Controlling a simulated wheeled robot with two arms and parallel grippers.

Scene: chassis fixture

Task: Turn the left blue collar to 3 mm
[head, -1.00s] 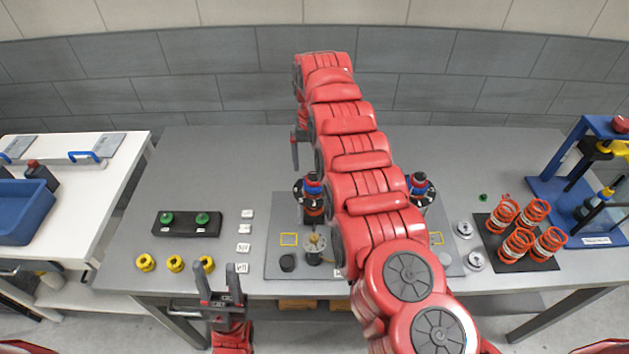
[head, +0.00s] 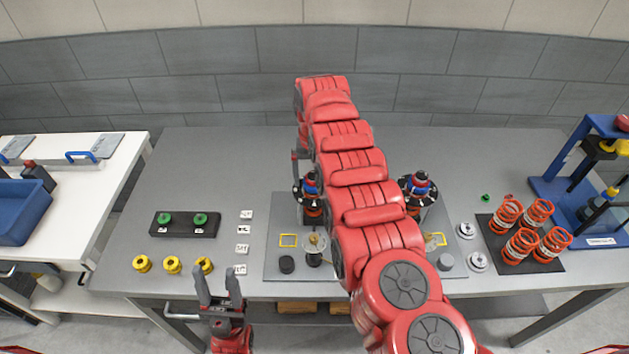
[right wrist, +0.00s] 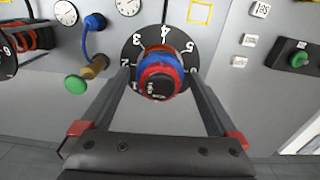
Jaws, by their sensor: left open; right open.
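The left blue collar (head: 311,184) sits on top of the left upright unit, under a dark and red cap, above a black dial plate. In the right wrist view the blue collar (right wrist: 152,52) shows as a ring partly covered by red parts and a black cap. The black numbered dial (right wrist: 133,48) surrounds it. My right gripper (right wrist: 160,75) is open, with one finger on either side of the capped unit; contact is unclear. In the head view its finger (head: 295,162) shows beside my right arm. My left gripper (head: 217,276) is open and empty at the table's front edge.
A second blue-collared unit (head: 418,185) stands right of my arm. Orange springs (head: 521,244) on a black mat and a blue press (head: 575,195) are at the right. Yellow rings (head: 172,265), white number tags (head: 243,248) and a black block with green knobs (head: 184,231) lie left. The back left of the table is clear.

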